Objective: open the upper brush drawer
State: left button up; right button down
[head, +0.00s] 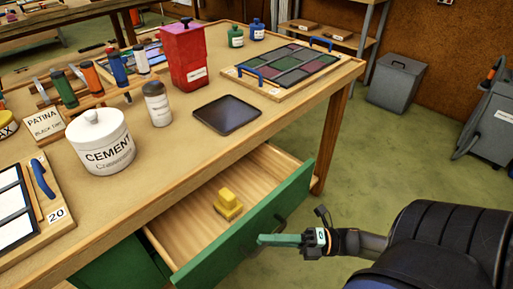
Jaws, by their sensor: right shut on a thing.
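The upper brush drawer (215,250) stands pulled out from under the workbench, with its green front and pale wooden inside showing. A yellow block-like object (228,203) lies in it. My right gripper (264,240) reaches in from the right to the outer side of the green front. It is shut on the dark drawer handle (280,219), though the fingers hide part of the grip. My left gripper is out of view.
The workbench (190,150) carries a white cement jar (101,142), a red canister (184,55), a dark tray (227,115) and a leaded panel (290,70). A bench leg (328,140) stands right of the drawer. Green floor (400,150) is open to the right.

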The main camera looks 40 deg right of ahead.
jog(key=shift+s+d+p, duration=0.2)
jog(key=shift+s+p, duration=0.1)
jog(key=shift+s, duration=0.95)
jog(key=c, duration=0.9)
grip_release()
jog(key=b+v, duration=0.1)
jog(key=v, duration=1.1)
jog(key=shift+s+d, duration=0.2)
